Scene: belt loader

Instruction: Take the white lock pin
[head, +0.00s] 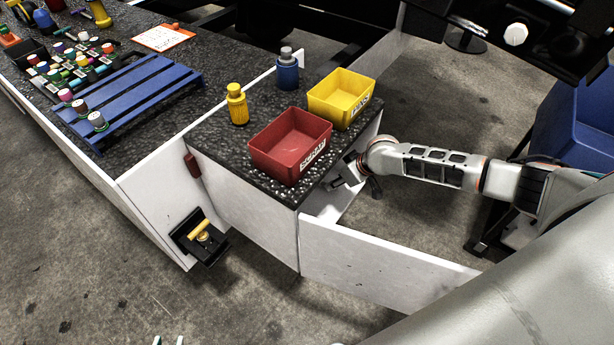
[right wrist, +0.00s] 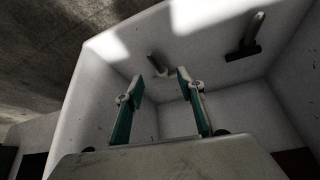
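My right arm reaches in from the right of the head view, and its gripper is partly hidden beside the counter's side opening. In the right wrist view the right gripper (right wrist: 160,83) is open, its two teal-padded fingers apart inside a white-walled compartment. A small pale piece with a dark end (right wrist: 159,66) shows just beyond and between the fingertips. A pale grey rod with a dark crossbar (right wrist: 245,38) is farther right. I cannot tell which, if either, is the white lock pin.
A red bin (head: 290,145), a yellow bin (head: 342,98), a yellow bottle (head: 237,104) and a blue bottle (head: 287,69) stand on the dark counter. A white panel (head: 385,262) juts out below. A yellow-handled fixture (head: 199,229) sticks out from the counter's front.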

